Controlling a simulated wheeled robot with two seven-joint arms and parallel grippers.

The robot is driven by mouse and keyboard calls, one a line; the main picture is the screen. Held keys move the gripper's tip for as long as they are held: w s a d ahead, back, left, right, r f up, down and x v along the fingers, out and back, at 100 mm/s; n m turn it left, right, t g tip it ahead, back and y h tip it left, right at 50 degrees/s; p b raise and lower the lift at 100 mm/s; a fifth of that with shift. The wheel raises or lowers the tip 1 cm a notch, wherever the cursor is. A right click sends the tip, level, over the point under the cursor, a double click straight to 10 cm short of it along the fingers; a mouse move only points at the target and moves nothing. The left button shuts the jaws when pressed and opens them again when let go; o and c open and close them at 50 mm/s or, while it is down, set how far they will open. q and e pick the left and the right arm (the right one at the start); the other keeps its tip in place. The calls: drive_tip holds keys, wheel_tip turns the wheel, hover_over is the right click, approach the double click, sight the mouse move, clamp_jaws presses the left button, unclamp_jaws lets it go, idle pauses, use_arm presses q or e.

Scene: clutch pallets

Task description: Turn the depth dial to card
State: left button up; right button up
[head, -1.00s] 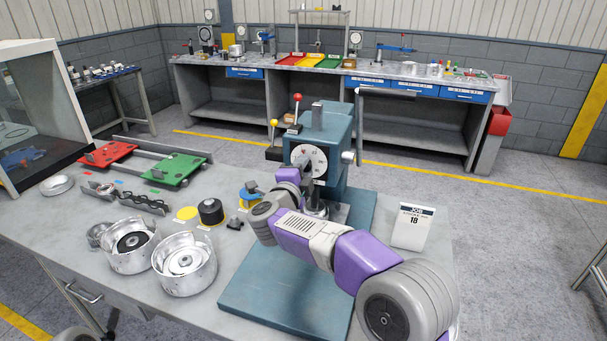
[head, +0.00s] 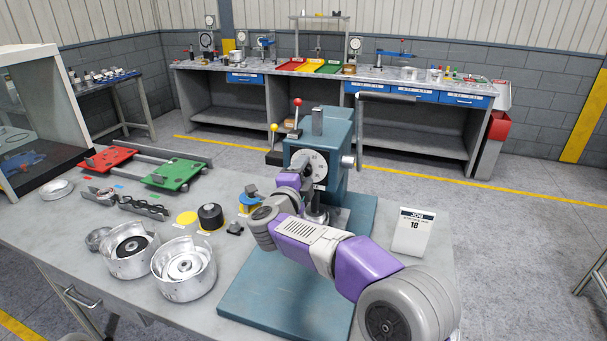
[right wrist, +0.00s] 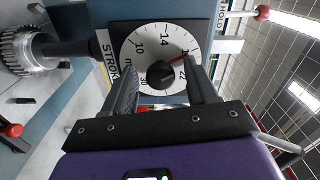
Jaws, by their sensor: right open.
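The depth dial (head: 317,159) is a white numbered disc on the front of a teal press (head: 337,150). In the right wrist view the dial (right wrist: 133,42) has a dark centre knob (right wrist: 160,74) and a red pointer aimed between 14 and 22; its exact mark is hard to read. My right gripper (head: 302,168) is at the dial. In the right wrist view its open fingers (right wrist: 161,70) stand on either side of the knob; contact cannot be told. The white job card (head: 413,233) reads 18 and stands right of the press. My left gripper is out of view.
Metal housings (head: 184,268), a black cylinder (head: 210,217) and red and green pallets (head: 174,173) lie left of the press. A red-knobbed lever (head: 297,103) rises from the press. The teal base plate (head: 262,297) is mostly clear in front.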

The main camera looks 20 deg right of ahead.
drive_tip(key=v, duration=0.7)
drive_tip(key=shift+s+a, duration=0.2)
drive_tip(key=shift+s, duration=0.05)
